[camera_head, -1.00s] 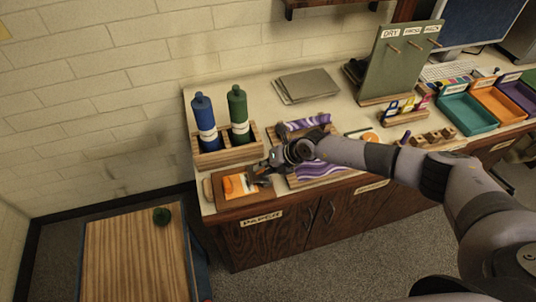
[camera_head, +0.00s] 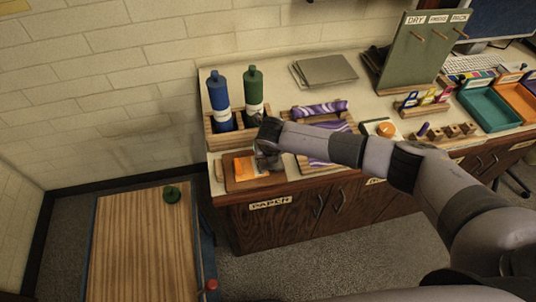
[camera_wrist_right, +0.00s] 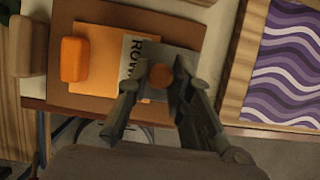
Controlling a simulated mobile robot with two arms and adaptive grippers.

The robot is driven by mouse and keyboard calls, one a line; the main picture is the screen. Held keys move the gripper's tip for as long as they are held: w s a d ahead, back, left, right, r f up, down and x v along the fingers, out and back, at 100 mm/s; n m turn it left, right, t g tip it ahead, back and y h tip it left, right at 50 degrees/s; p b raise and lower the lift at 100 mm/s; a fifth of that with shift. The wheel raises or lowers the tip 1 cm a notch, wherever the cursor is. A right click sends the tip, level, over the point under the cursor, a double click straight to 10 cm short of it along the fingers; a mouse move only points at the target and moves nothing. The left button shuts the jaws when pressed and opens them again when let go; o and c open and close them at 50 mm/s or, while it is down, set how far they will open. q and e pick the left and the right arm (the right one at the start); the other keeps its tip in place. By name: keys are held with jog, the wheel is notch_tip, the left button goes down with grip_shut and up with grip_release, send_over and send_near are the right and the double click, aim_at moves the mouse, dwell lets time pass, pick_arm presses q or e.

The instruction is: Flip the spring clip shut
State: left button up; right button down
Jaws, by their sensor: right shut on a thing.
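The brown board (camera_head: 262,183) lies near the front left corner of the counter with orange paper (camera_head: 243,168) on it; the board also shows in the wrist view (camera_wrist_right: 95,12). A grey lettered plate (camera_wrist_right: 136,50) lies across the paper's right part, with a round orange-brown knob (camera_wrist_right: 159,82) by it. I cannot tell which of these belong to the spring clip. My right gripper (camera_head: 263,165) points down at the board's right side. In the wrist view its fingers (camera_wrist_right: 156,76) are closed around the knob. My left gripper is not in view.
An orange block (camera_wrist_right: 73,58) lies on the paper's left part. A wooden rack (camera_head: 222,143) with blue and green bottles stands behind the board. A wooden tray (camera_wrist_right: 243,62) with a purple marbled sheet is close on the right. A wooden table (camera_head: 140,245) stands at lower left.

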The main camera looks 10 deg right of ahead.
dwell(0.3)
jog(key=c, duration=1.4)
grip_release()
jog(key=v, duration=1.2)
jog(key=shift+a, duration=0.1)
